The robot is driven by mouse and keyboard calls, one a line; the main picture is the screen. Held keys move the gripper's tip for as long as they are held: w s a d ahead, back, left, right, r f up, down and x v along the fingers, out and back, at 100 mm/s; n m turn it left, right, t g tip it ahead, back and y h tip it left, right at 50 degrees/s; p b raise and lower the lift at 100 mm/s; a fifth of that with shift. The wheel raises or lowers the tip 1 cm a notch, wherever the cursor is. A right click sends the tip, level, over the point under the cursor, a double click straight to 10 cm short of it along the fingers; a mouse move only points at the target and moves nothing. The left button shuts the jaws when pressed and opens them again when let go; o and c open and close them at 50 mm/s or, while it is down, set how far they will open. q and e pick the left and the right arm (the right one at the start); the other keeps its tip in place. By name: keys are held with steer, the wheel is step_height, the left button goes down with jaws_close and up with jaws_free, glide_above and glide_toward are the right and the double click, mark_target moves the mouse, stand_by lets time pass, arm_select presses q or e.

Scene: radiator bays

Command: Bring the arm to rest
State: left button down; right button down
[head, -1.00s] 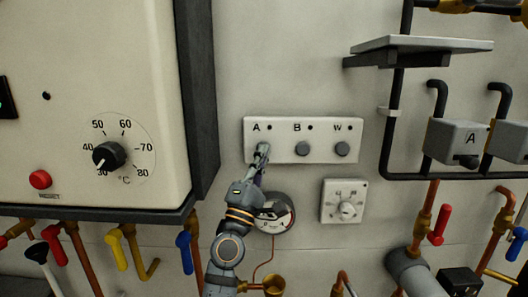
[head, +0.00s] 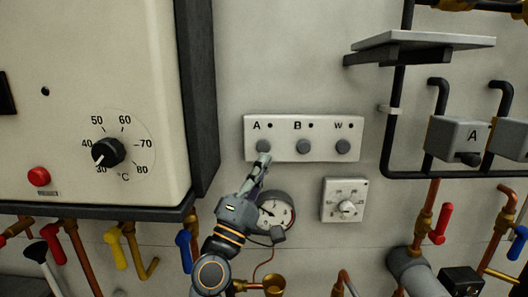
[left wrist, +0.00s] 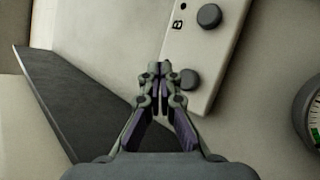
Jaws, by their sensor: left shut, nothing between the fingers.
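My left gripper (head: 262,162) is shut and empty, just below button A (head: 263,146) on the white three-button panel (head: 322,151). In the left wrist view my left gripper (left wrist: 164,70) has its fingertips together beside a grey button (left wrist: 190,79) at the panel's end; a small gap appears, but contact cannot be ruled out. Buttons B (head: 303,147) and W (head: 343,147) are clear of the gripper. My right gripper is not in view.
A boiler casing (head: 90,60) with a dark side stands left of the arm. A pressure gauge (head: 275,213) is right beside my left gripper, and a dial box (head: 344,200) further right. Pipes and coloured valve levers line the bottom. A shelf (head: 420,45) juts out upper right.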

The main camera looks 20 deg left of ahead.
arm_select(q)
steer(key=n+y, duration=0.1)
steer(key=n, duration=0.1)
steer(key=n+y, duration=0.2)
steer(key=shift+s+r+t, duration=0.1)
steer(key=shift+s+t, duration=0.1)
steer(key=shift+t, duration=0.2)
steer(key=shift+w, duration=0.1)
